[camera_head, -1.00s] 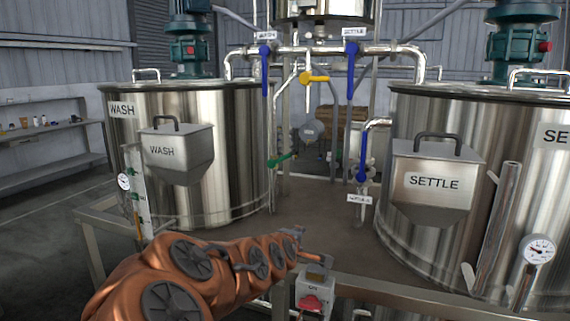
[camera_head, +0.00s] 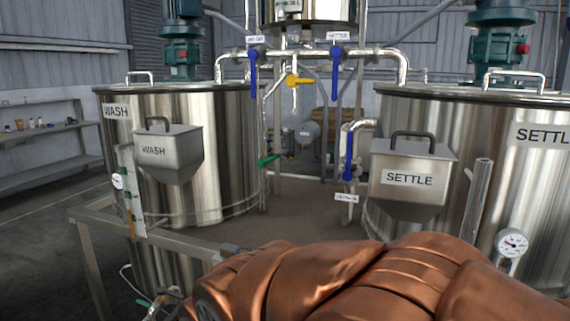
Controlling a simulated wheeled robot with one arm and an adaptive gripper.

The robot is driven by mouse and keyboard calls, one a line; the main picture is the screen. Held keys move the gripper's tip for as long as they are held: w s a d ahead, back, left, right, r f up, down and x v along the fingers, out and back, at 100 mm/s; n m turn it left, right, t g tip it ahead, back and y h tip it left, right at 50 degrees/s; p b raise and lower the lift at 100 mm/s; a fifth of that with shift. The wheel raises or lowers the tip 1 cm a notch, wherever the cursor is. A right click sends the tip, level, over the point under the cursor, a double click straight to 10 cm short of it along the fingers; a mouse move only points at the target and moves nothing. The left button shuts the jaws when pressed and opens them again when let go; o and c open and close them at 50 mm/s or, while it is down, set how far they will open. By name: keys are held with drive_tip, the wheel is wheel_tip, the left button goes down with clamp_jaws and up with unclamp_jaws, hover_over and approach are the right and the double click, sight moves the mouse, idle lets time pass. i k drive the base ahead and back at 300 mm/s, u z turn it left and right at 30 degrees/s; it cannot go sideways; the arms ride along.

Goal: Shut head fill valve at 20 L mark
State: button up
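The head tank (camera_head: 308,10) is at the top centre, cut off by the frame. Below it are two blue-handled valves, one on the left (camera_head: 253,72) and one on the right (camera_head: 336,72), both handles hanging down. A yellow valve handle (camera_head: 298,81) lies level between them. A green handle (camera_head: 268,160) is lower, by the wash tank. I cannot tell which is the head fill valve, nor read a 20 L mark. My copper arm crosses the bottom.
The wash tank (camera_head: 225,140) stands left and the settle tank (camera_head: 465,140) right, each with a hopper box. Another blue handle (camera_head: 348,155) hangs between them. A metal frame rail (camera_head: 150,232) runs in front. A dial gauge (camera_head: 512,245) is at right.

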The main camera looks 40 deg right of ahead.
sight(271, 159)
drive_tip(key=z, duration=0.5)
drive_tip(key=k, duration=1.1)
drive_tip(key=u, duration=0.4)
drive_tip(key=i, duration=1.55)
drive_tip(key=z, duration=0.85)
drive_tip(key=i, duration=0.6)
drive_tip(key=z, duration=0.7)
